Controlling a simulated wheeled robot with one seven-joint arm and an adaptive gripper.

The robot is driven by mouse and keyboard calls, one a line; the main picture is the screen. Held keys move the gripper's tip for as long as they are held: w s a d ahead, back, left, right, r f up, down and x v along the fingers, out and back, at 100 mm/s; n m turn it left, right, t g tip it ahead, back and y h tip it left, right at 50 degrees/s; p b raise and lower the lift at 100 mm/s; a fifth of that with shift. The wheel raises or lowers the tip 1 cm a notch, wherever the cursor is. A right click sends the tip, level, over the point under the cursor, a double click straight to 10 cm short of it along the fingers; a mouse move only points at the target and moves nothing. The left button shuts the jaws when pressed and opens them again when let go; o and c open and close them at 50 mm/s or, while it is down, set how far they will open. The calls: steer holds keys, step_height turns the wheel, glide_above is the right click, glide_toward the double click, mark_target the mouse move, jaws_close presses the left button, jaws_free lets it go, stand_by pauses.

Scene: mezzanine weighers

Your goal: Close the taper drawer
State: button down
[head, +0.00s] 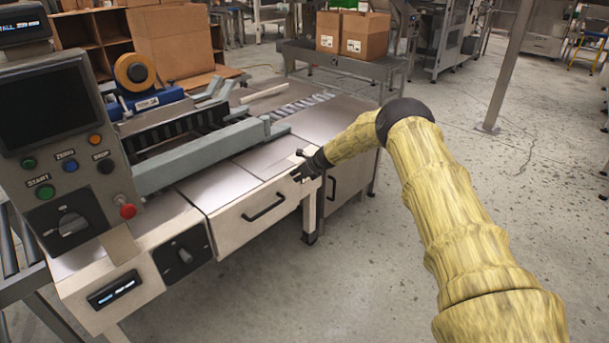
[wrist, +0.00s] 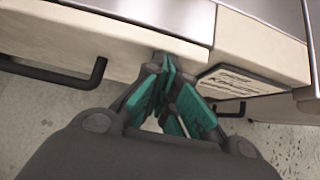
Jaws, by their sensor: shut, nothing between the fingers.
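The taper drawer (head: 250,215) has a pale cream front with a black bar handle (head: 264,207), low on the front of the case taper. In the wrist view the drawer front (wrist: 110,35) fills the upper left, with its handle (wrist: 85,80) at left. It seems to stand slightly proud of the panel to its right; the exact gap is unclear. My gripper (head: 300,168) is at the front's right end. In the wrist view my gripper (wrist: 168,68) is shut and empty, fingertips close to the drawer front's lower right part; I cannot tell whether they touch.
A labelled panel (wrist: 245,85) lies right of the drawer. The control console (head: 60,130) with a rotary switch stands at left. Grey guide rails (head: 205,155) run over the taper top. Cartons (head: 352,35) sit on a bench behind. Floor at right is open, apart from a post (head: 505,70).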

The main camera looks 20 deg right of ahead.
steer(key=shift+r, duration=0.15)
steer(key=s+d+r, duration=0.5)
steer(key=s+r, duration=0.2)
steer(key=s, duration=0.3)
steer(key=s+a+f+n+g+h+p, duration=0.1)
steer(key=s+a+f+n+g, duration=0.1)
steer(key=s+a+f+n, duration=0.6)
steer(key=s+a+f+n+g+h+p, duration=0.15)
steer(key=s+f, duration=0.35)
steer(key=s, duration=0.7)
steer(key=s+a+f+n+g+p, duration=0.2)
steer(key=s+a+f+n, duration=0.2)
steer(key=s+a+f, duration=0.4)
steer(key=s+a+r+n+g+p, duration=0.1)
steer(key=s+n, duration=0.4)
steer(key=s, duration=0.8)
steer(key=s+a+r+n+p, duration=0.1)
steer(key=s+r+n, duration=0.2)
steer(key=s, duration=1)
steer(key=s+a+r+n+g+h+p, duration=0.1)
steer(key=s+r+n+p, duration=0.1)
steer(key=s+n, duration=0.7)
steer(key=s, duration=0.4)
steer(key=shift+s+g, duration=0.35)
steer(key=shift+s, duration=0.05)
